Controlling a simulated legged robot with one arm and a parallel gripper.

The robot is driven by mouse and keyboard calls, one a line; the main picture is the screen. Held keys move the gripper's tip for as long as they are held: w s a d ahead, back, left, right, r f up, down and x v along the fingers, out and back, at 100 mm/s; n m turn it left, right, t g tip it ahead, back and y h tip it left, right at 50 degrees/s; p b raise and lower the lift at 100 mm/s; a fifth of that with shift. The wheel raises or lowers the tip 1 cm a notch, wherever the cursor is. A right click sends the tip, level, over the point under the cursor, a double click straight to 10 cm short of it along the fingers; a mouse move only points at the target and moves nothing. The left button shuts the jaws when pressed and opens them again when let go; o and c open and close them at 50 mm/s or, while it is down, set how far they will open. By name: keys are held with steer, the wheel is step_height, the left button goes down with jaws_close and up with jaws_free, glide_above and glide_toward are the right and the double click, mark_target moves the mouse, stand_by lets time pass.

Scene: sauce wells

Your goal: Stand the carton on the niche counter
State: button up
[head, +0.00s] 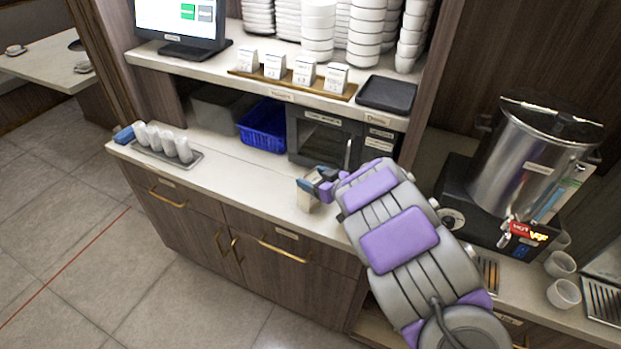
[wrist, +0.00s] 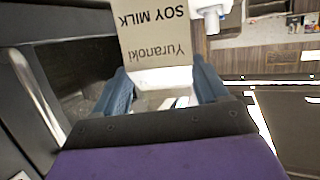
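The carton is a small beige box labelled "Yuranoki SOY MILK" (wrist: 155,35), with its print upside down in the wrist view. It also shows in the head view as a small pale shape (head: 304,200) in front of the microwave. My gripper (head: 312,187) has its blue fingers on either side of the carton's white end and looks shut on it; it also shows in the wrist view (wrist: 162,78). The niche counter (head: 235,165) is the pale top below the shelf. I cannot tell whether the carton touches it.
The microwave (head: 318,138) and a blue basket (head: 264,125) stand at the counter's back. A tray of white cups (head: 168,145) is at the left. Small boxes (head: 275,66) and a black tray (head: 387,94) are on the shelf. A hot steel urn (head: 530,160) stands right.

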steer(key=shift+o, duration=1.4)
steer(key=d, duration=0.4)
steer(key=shift+r, duration=0.4)
steer(key=a, duration=0.4)
steer(key=shift+a+f, duration=0.35)
steer(key=w+d+p+v, duration=0.1)
steer(key=p+v, duration=0.1)
steer(key=v, duration=1.2)
steer(key=shift+d, duration=0.45)
